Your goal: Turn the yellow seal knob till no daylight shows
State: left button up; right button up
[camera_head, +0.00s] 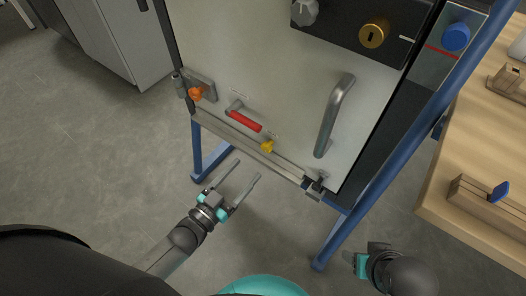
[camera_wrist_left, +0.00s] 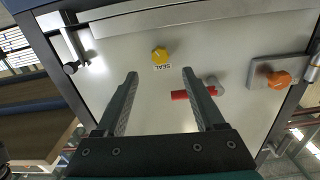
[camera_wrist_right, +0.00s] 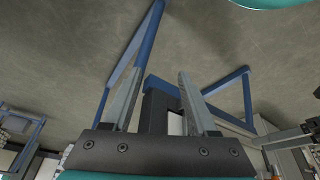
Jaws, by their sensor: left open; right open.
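The yellow seal knob (camera_head: 267,146) sits low on the pale door panel (camera_head: 290,100), near its bottom edge. In the left wrist view the knob (camera_wrist_left: 159,54) shows with a SEAL label beside it, ahead of the fingertips. My left gripper (camera_head: 247,168) is open and empty, apart from the knob; its fingers (camera_wrist_left: 160,73) frame it at a distance. A metal strip (camera_head: 245,143) runs along the door's bottom edge; I cannot tell whether daylight shows there. My right gripper (camera_wrist_right: 161,73) is open and empty, facing the blue frame legs.
A red-handled lever (camera_head: 244,121), an orange knob (camera_head: 195,94) and a grey bar handle (camera_head: 334,115) are on the door around the knob. A blue post (camera_head: 420,120) and wooden table (camera_head: 450,200) stand right.

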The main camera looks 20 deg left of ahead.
aim_at(264, 149)
pick_arm(q)
jog(key=b+x, duration=0.2)
jog(key=x, duration=0.5)
jog(key=shift+f, duration=0.1)
jog(key=shift+w+d, duration=0.15)
jog(key=shift+w, duration=0.15)
jog(key=shift+b+x, duration=0.4)
jog(key=shift+x, duration=0.35)
pick_arm(e)
jog(key=shift+w+a+r+t+y, duration=0.15)
jog(key=shift+w+a+r+t, duration=0.2)
jog(key=shift+r, duration=0.35)
jog(key=shift+w+a+r+t+y, duration=0.1)
jog(key=shift+w+a+r+t, duration=0.25)
jog(key=shift+r, duration=0.3)
jog(key=shift+w+a+r+t+y, duration=0.15)
jog(key=shift+w+a+r+t, duration=0.2)
jog(key=shift+r, duration=0.35)
jog(key=shift+s+d, duration=0.1)
jog(key=shift+s, duration=0.05)
pick_arm(q)
jog(key=shift+c, duration=0.3)
grip_shut()
